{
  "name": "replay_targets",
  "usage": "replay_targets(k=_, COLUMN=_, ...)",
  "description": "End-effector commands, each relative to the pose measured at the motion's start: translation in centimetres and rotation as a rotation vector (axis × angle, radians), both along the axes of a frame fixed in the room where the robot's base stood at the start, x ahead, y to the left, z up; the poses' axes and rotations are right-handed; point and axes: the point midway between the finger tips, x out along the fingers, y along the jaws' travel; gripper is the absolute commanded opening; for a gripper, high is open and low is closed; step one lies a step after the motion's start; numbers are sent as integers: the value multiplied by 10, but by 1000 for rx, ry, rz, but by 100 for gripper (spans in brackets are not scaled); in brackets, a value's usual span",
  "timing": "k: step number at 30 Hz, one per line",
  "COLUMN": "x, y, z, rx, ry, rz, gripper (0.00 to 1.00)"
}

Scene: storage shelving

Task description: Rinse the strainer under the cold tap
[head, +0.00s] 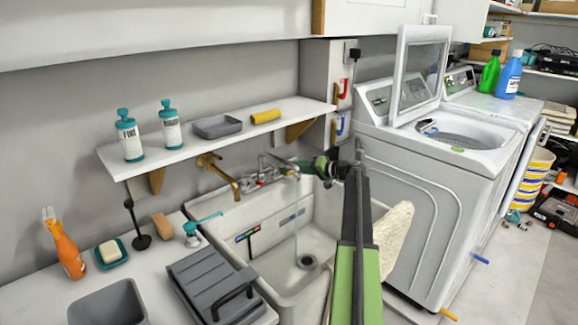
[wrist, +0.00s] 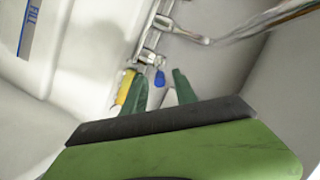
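A pale sink (head: 262,277) stands below the shelf, with the metal taps (head: 262,178) on the wall behind it. A thin stream of water (head: 296,228) falls from the spout into the sink. A round grey piece (head: 307,262) with a dark middle lies at the sink bottom; I cannot tell whether it is the strainer or the drain. My gripper (head: 292,166) is at the taps. In the wrist view its green fingers (wrist: 162,80) are apart, with the blue cold tap knob (wrist: 160,79) showing between them. Contact is unclear.
A brass spout (head: 217,178) sticks out left of the taps. The shelf (head: 215,141) above holds bottles, a grey tray and a yellow roll. A grey rack (head: 212,283) stands left of the sink. A washing machine (head: 422,190) stands to the right, lid raised.

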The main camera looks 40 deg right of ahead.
Motion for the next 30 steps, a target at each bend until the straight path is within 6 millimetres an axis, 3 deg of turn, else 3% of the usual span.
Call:
replay_targets(k=6, x=-56, y=-21, z=17, rx=1, ry=0, rz=-2, gripper=34)
replay_targets(k=12, x=-87, y=-34, z=23, rx=0, ry=0, rz=-1, gripper=34)
replay_targets(k=30, x=-95, y=-37, z=23, rx=0, ry=0, rz=0, gripper=34)
